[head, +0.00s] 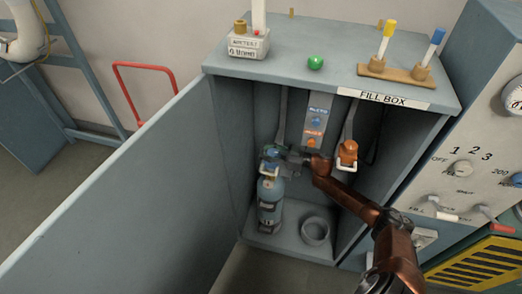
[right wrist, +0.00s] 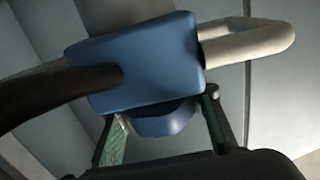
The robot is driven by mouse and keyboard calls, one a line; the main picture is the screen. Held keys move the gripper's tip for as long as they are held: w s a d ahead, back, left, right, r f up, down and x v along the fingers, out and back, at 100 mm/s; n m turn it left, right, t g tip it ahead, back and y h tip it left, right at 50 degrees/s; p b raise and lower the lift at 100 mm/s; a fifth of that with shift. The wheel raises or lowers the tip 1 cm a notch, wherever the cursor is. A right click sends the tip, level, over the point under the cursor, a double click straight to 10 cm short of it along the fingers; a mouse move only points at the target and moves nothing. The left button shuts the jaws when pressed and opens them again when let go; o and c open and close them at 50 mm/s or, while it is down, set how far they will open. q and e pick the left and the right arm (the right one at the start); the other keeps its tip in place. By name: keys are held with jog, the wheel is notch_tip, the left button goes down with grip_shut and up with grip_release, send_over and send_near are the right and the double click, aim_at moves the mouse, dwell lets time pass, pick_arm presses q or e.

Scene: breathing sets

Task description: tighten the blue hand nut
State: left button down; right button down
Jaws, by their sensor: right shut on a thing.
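The blue hand nut (right wrist: 163,122) shows in the right wrist view, below a blue connector block (right wrist: 135,62) with a pale loop handle and a dark hose. My right gripper (right wrist: 165,112) has one finger on each side of the nut and is shut on it. In the head view my right gripper (head: 290,156) reaches into the fill box from the right, at the blue connector (head: 271,153) on top of the blue-grey cylinder (head: 270,200). The nut cannot be told apart there. My left gripper is not in view.
An orange connector (head: 348,152) hangs on the right inside the fill box (head: 345,84). An empty round holder (head: 315,231) is on the box floor. The open door (head: 130,190) stands to the left. A control panel (head: 470,150) is at the right.

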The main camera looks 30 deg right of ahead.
jog(key=shift+s+a+f, duration=0.15)
jog(key=shift+a+f, duration=0.05)
jog(key=shift+f, duration=0.1)
